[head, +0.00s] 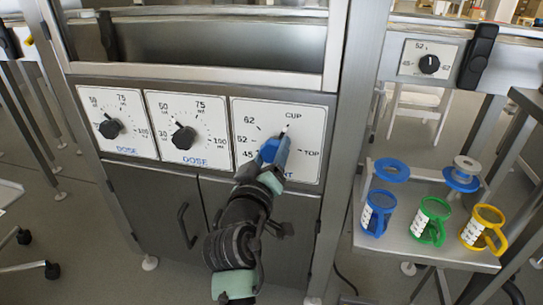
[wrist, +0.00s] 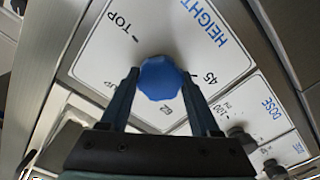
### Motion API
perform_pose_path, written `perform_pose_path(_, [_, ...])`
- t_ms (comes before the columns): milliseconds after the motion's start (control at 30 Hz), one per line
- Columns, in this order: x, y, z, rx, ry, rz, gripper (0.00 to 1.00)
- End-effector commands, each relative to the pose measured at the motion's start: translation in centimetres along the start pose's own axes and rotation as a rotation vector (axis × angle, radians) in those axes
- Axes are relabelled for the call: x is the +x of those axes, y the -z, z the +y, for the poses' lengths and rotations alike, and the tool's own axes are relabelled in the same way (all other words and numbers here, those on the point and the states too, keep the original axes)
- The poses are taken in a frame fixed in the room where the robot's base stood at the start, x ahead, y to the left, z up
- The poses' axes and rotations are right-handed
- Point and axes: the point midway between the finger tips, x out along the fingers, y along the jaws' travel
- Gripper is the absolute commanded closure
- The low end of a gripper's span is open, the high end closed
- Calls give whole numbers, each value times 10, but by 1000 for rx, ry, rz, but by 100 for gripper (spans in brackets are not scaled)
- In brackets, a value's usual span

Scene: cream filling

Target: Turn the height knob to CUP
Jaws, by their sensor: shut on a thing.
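The height knob (wrist: 160,79) is a blue faceted knob on a white plate (head: 308,174) marked 45, 52, 62, CUP and TOP. My gripper (wrist: 160,88) is shut on it, with one finger on each side. In the head view my gripper (head: 268,158) reaches up to the plate and covers much of the knob. A white pointer tip (head: 284,129) shows just below the CUP mark (head: 293,115) and points toward it.
Two dose dials (head: 184,137) (head: 111,128) sit left of the plate, above grey cabinet doors. A smaller dial (head: 429,64) is on the neighbouring machine. Blue (head: 378,212), green (head: 431,221) and yellow (head: 483,228) handled holders stand on a shelf at right.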

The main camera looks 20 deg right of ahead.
Motion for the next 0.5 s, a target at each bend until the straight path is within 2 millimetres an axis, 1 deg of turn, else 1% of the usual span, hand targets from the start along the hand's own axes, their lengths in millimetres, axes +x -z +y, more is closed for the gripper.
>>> perform_pose_path(133, [0,-1,1,26,-2,-3,92])
perform_pose_path(500, [0,-1,1,32,-2,-3,92])
